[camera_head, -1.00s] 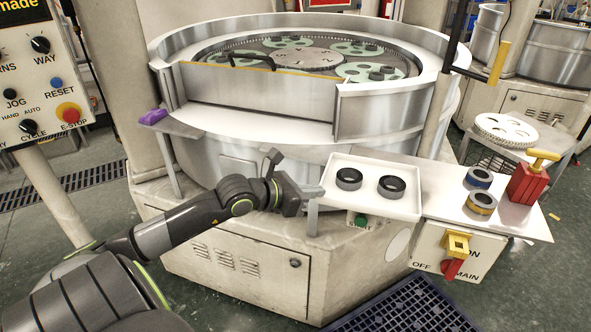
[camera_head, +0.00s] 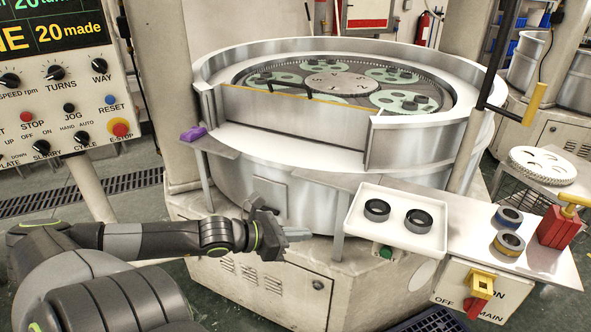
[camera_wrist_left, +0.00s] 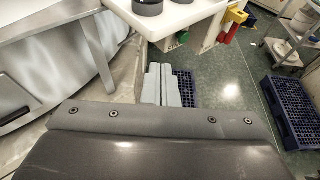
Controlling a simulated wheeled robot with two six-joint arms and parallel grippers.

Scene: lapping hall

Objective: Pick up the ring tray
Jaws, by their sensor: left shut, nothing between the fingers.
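The ring tray (camera_head: 388,234) is a shallow white tray with two dark rings in it. It lies on the white shelf in front of the lapping machine. In the left wrist view the tray (camera_wrist_left: 180,17) shows at the top, cut by the picture's edge, with part of a dark ring. My left gripper (camera_head: 299,235) is left of the tray and apart from it. Its grey fingers are shut and empty and point right. The fingers (camera_wrist_left: 161,85) also show in the left wrist view, below the tray in the picture. My right gripper is not in view.
Two blue and yellow banded rings (camera_head: 509,230) and a red block with a yellow handle (camera_head: 556,226) stand right of the tray. A purple object (camera_head: 193,134) lies on the ledge at left. A control panel (camera_head: 65,90) stands at far left. A dark blue grate (camera_wrist_left: 183,88) lies on the floor.

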